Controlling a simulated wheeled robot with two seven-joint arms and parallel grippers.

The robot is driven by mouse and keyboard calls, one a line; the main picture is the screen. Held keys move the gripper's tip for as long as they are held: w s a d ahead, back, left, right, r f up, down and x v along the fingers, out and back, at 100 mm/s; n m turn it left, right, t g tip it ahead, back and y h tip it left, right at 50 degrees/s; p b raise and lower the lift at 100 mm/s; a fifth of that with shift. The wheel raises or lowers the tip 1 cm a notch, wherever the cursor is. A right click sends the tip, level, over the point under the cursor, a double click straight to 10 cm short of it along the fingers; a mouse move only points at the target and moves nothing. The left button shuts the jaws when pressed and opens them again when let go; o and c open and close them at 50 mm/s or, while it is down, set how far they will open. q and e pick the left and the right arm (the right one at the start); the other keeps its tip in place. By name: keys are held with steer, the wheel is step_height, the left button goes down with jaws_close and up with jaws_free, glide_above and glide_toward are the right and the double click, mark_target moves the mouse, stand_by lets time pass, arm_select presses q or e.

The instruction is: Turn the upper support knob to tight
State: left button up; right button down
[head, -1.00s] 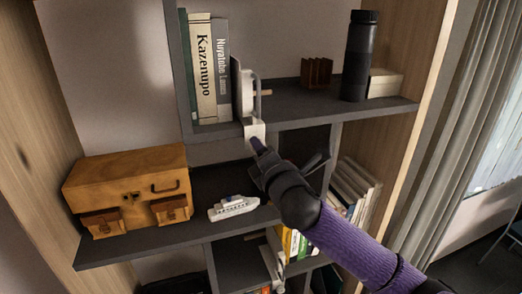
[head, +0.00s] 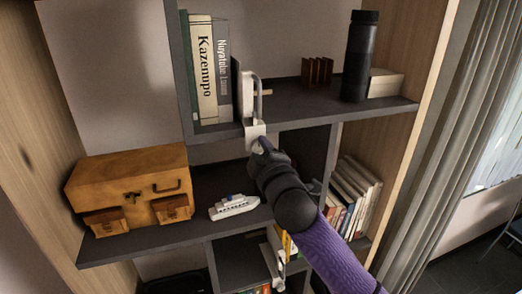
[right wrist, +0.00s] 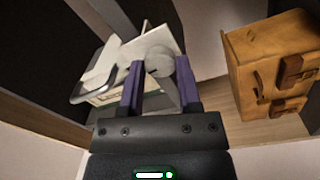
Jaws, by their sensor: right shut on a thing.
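The upper support (head: 256,131) is a white bracket clamped on the front edge of the upper shelf beside the books. Its round, pale knob (right wrist: 159,61) shows between my purple fingertips in the right wrist view. My right gripper (head: 263,147) is at the lower part of this bracket, shut on the knob; the fingers also show in the right wrist view (right wrist: 160,88). In the head view the gripper mostly hides the knob, and I cannot read its tightness. A second white support (head: 279,268) is on the lower shelf. My left gripper is not in view.
Books (head: 207,75) stand left of the upper support. A black bottle (head: 359,58) stands at the right of the upper shelf. A wooden chest (head: 130,183) and a toy ship (head: 233,207) sit on the middle shelf, left of my right arm.

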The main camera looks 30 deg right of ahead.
steer(key=shift+m, duration=0.6)
steer(key=shift+f, duration=0.1)
steer(key=shift+c, duration=1.5)
jaws_free()
steer(key=b+v, duration=0.3)
steer(key=v, duration=0.7)
